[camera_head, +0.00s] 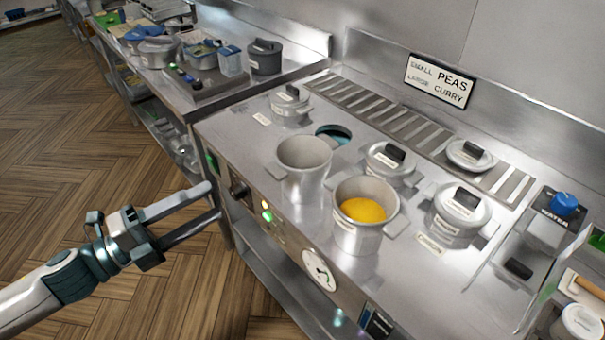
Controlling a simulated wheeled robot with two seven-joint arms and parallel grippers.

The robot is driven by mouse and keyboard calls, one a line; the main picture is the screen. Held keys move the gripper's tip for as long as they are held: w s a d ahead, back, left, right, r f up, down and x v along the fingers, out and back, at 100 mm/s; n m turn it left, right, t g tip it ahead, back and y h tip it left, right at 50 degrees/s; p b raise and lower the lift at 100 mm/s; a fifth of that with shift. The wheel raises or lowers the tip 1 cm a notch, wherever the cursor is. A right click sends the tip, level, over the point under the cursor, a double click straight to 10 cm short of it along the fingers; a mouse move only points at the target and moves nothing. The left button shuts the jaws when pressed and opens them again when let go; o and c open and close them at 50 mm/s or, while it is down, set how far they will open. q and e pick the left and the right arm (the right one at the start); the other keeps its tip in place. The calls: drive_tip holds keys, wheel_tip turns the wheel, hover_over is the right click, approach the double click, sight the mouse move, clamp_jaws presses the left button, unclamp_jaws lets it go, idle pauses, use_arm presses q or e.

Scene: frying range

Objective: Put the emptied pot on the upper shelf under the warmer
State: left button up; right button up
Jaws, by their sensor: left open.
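A grey metal pot (303,170) without a lid stands on the steel warmer top (232,128), near its front edge. No food shows in the part of its inside that I can see. A second open pot (351,236) with yellow food in it stands just to its right. My left gripper (214,201) is open and empty, in front of the warmer's front panel and left of the grey pot, apart from it. A shelf (262,253) shows under the warmer, partly hidden by the front panel. My right gripper is out of view.
An uncovered round well (334,133) lies behind the grey pot. Several lidded pots (459,213) sit around it. A sign (440,81) reads small peas, large curry. A side counter (215,92) with containers is at upper left. The wooden floor (150,200) is clear.

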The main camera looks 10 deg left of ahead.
use_arm(q)
drive_tip(key=shift+s+a+f+n+y, duration=0.25)
drive_tip(key=shift+a+f+n+y, duration=0.25)
drive_tip(key=shift+a+f+n, duration=0.3)
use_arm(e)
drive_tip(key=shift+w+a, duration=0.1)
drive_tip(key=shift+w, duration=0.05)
use_arm(q)
drive_tip(key=shift+d, duration=0.1)
drive_tip(key=p, duration=0.2)
approach(269, 173)
drive_tip(key=p+x, duration=0.2)
drive_tip(key=x, duration=0.2)
drive_tip(key=shift+w+d, duration=0.25)
drive_tip(key=shift+f, duration=0.1)
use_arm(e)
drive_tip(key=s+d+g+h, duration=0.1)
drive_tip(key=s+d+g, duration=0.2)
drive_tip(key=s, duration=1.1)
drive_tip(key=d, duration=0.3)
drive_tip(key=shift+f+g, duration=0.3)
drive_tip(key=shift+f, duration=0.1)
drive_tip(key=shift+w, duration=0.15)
